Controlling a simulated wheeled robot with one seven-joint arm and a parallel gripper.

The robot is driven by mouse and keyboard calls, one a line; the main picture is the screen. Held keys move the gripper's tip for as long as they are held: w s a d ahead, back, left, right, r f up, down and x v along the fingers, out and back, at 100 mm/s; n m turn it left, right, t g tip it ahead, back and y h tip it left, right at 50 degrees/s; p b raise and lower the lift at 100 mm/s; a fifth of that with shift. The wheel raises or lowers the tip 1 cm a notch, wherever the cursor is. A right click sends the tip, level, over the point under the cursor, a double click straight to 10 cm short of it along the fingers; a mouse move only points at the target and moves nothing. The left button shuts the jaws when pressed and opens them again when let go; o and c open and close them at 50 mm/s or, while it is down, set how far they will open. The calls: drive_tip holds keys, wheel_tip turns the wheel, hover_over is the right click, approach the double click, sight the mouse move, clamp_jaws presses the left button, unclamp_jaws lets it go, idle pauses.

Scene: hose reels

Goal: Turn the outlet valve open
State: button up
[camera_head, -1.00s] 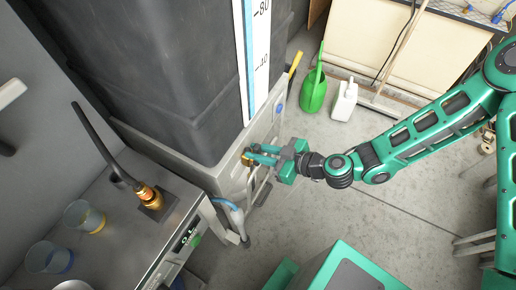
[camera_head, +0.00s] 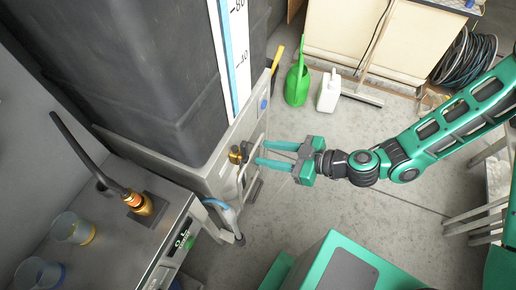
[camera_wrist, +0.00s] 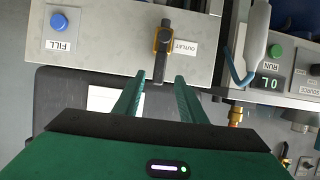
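The outlet valve (camera_head: 238,154) is a small brass fitting with a dark handle on the front of the grey tank base. In the wrist view, the valve (camera_wrist: 163,42) sits beside an OUTLET label (camera_wrist: 186,47), its black handle lying along the picture's vertical towards my gripper. My gripper (camera_head: 260,154) is open and empty, pulled back just off the panel and facing the valve. In the wrist view, the gripper (camera_wrist: 158,90) has its two green fingers apart, one on each side below the handle, and they appear clear of it.
A blue FILL button (camera_wrist: 59,22) is on the same panel. A bench (camera_head: 150,245) with a 0 L display (camera_wrist: 268,82), hose nozzle (camera_head: 138,202) and cups stands left. A hose (camera_head: 222,208) hangs close by. A green watering can (camera_head: 297,84) and white jug (camera_head: 328,92) stand behind.

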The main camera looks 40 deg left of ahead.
drive_tip(key=shift+v, duration=0.95)
